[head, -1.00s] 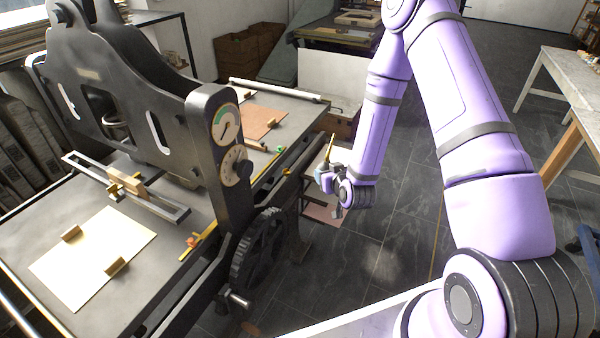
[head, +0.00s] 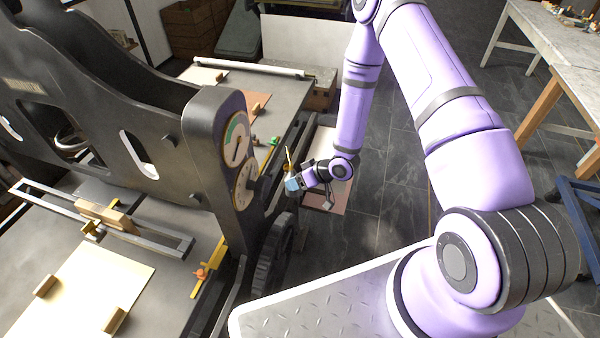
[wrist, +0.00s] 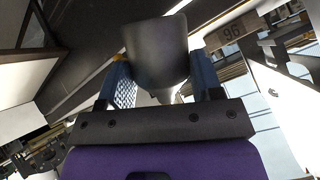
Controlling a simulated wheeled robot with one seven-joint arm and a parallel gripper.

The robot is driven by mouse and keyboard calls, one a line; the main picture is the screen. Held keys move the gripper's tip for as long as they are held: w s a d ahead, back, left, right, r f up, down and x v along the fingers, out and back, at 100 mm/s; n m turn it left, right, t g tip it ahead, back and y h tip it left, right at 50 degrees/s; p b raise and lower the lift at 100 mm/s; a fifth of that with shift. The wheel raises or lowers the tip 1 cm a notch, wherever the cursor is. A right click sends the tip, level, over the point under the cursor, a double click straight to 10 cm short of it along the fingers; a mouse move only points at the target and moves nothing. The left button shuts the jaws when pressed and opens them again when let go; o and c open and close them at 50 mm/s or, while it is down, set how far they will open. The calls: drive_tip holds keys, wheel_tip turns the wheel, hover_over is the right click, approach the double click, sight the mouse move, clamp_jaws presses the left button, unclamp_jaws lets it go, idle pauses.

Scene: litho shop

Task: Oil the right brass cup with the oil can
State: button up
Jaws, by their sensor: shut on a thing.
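My gripper (head: 297,182) is shut on the oil can, beside the near right side of the press (head: 215,130), right of its two dials. In the head view the can's thin yellow spout (head: 289,158) points up; its body is small and partly hidden by the fingers. In the wrist view the dark grey can body (wrist: 157,48) sits between the blue finger pads of my gripper (wrist: 160,72). Neither brass cup can be made out clearly; the right one may be hidden or too small to tell.
The press bed holds a pale sheet (head: 85,290) with wooden blocks and a yellow bar (head: 208,268). The large black wheel (head: 275,255) stands below the dials. Dark tiled floor (head: 385,190) is open right of the press. A worktable (head: 560,50) stands at far right.

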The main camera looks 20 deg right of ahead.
drive_tip(key=shift+s+f+m+g, duration=0.25)
drive_tip(key=shift+f+g, duration=0.3)
drive_tip(key=shift+f, duration=0.2)
drive_tip(key=shift+s+f+m+g, duration=0.25)
drive_tip(key=shift+f+g, duration=0.3)
drive_tip(key=shift+f, duration=0.2)
drive_tip(key=shift+r+g, duration=0.45)
drive_tip(key=shift+g, duration=0.05)
drive_tip(key=shift+r+m+g, duration=0.7)
drive_tip(key=shift+m+g, duration=0.1)
drive_tip(key=shift+g, duration=0.5)
drive_tip(key=shift+s+r, duration=0.1)
drive_tip(key=shift+a+r+n+t, duration=0.1)
drive_tip(key=shift+r+n+t, duration=0.7)
drive_tip(key=shift+r+t, duration=0.7)
wheel_tip(320, 180, up, 2)
drive_tip(key=n+t, duration=0.1)
drive_tip(key=t, duration=0.3)
drive_tip(key=shift+n, duration=0.3)
